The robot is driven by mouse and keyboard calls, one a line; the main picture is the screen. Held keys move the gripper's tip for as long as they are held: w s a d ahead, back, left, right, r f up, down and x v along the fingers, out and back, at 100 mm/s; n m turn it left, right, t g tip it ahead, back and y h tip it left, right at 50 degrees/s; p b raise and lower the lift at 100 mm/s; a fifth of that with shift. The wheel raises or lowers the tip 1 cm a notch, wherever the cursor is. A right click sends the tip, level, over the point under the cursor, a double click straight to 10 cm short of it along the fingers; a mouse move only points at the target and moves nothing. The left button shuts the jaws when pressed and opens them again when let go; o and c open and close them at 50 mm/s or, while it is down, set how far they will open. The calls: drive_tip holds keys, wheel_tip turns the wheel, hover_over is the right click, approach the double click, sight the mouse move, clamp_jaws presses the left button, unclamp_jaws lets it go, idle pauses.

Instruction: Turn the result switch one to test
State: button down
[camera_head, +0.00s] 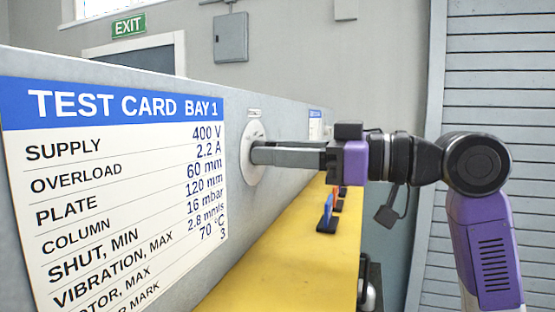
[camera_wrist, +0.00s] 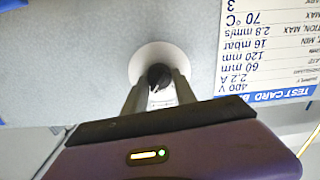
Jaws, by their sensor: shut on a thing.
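The result switch shows as a round white plate (camera_head: 250,132) on the grey panel, just right of the test card. In the wrist view its black knob (camera_wrist: 159,74) stands at the middle of the white plate (camera_wrist: 147,52). My gripper (camera_head: 255,154) reaches in from the right with its fingers level, tips at the plate. The wrist view shows the two fingers (camera_wrist: 158,85) on either side of the knob, shut on it. The fingers hide the knob in the head view. The small label above the plate is unreadable, and I cannot tell which position the knob points to.
The test card (camera_head: 110,170) for Bay 1 fills the panel's left. A yellow bench top (camera_head: 290,265) runs below my gripper. Blue and orange upright pieces (camera_head: 327,212) on dark bases stand on it. A second card (camera_head: 315,125) hangs farther along the panel.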

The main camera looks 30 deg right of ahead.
drive_tip(key=shift+s+a+n+b, duration=0.1)
drive_tip(key=shift+n+b, duration=3.1)
drive_tip(key=shift+n, duration=0.5)
drive_tip(key=c, duration=1)
unclamp_jaws()
drive_tip(key=b+v, duration=0.2)
drive_tip(key=v, duration=0.6)
